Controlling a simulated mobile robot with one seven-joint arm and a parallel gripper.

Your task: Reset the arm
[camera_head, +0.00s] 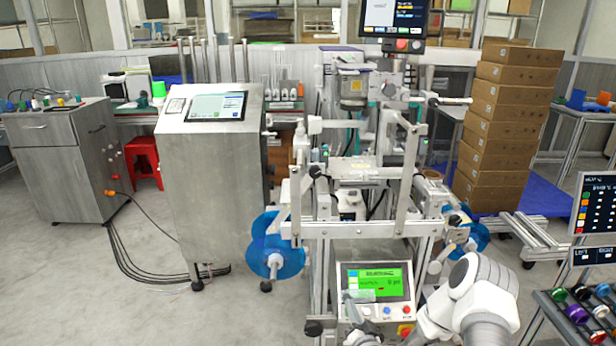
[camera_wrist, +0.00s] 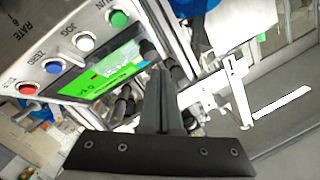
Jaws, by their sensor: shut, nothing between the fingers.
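My white arm (camera_head: 480,295) reaches in from the bottom right of the head view. Its end is bent to the left, in front of the machine's control panel (camera_head: 375,285). My gripper (camera_wrist: 160,74) shows in the wrist view as dark fingers pressed together, shut and empty. In that view the green screen (camera_wrist: 118,72) and a row of green, white, blue and red buttons (camera_wrist: 52,67) lie behind and left of the fingers. I cannot tell the exact gap between fingertips and panel.
Blue film reels (camera_head: 275,248) flank the machine frame (camera_head: 370,229). A steel cabinet with a screen (camera_head: 212,180) stands left. A rack of coloured spools (camera_head: 578,315) is close to my arm at the lower right. Stacked cartons (camera_head: 505,130) stand behind. Floor at the left front is clear.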

